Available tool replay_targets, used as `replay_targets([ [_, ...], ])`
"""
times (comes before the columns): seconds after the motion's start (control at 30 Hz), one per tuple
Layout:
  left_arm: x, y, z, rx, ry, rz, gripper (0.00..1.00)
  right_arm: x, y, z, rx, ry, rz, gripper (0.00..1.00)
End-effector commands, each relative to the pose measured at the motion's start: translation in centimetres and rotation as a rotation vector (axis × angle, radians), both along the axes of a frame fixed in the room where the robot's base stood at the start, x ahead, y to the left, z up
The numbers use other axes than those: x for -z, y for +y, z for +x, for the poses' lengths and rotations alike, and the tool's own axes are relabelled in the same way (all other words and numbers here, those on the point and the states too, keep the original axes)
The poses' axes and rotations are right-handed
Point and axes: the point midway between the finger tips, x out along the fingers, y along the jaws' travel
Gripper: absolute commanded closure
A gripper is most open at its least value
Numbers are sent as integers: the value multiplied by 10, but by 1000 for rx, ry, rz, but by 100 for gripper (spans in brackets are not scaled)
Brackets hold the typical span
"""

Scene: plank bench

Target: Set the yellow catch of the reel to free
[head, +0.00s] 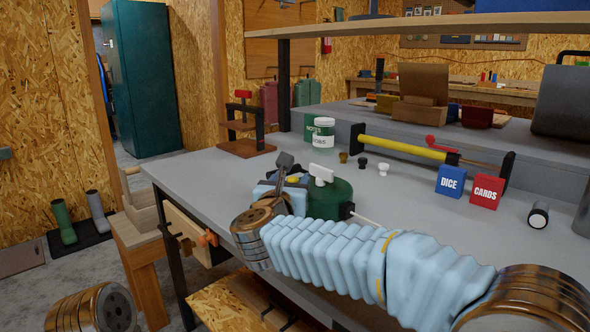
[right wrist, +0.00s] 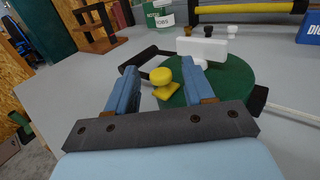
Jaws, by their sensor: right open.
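The green reel (head: 335,200) sits on the grey bench near its front edge; it fills the right middle of the right wrist view (right wrist: 232,85). A white block (right wrist: 203,48) stands on it, and a black arm (right wrist: 140,60) sticks out at its left. The yellow catch (right wrist: 163,84), a knob with a tab, shows between the fingers of my right gripper (right wrist: 161,76). That gripper is open, and I cannot tell whether either finger touches the catch. In the head view my right gripper (head: 288,183) partly covers the reel's left side. My left gripper is out of view.
Behind the reel stand a green-and-white jar (head: 323,132), several small knobs, and a yellow bar (head: 405,147) on black supports. Blue (head: 450,181) and red (head: 486,190) boxes stand to the right. A white cord (head: 367,220) leaves the reel. The bench left of it is clear.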

Motion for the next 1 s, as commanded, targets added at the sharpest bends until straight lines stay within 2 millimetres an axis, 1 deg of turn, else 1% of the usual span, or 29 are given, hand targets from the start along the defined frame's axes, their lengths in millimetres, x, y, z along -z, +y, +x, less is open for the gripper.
replay_targets([
  [0.03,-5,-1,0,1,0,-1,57,-2,-2,10,2,0,-1,47],
  [0.1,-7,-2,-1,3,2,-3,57,-2,-4,21,1,-1,-1,47],
  [0.23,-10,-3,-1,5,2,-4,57,-1,-7,34,1,-1,-1,47],
  [0.37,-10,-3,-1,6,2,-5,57,0,-8,39,0,-1,0,47],
  [0.57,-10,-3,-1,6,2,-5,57,0,-8,39,-1,-1,0,47],
  [0.6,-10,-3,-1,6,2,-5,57,0,-8,39,-1,-1,0,49],
  [0.93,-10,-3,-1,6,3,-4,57,0,-8,38,-1,-1,0,100],
  [1.0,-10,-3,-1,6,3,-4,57,0,-8,38,-1,-1,0,100],
])
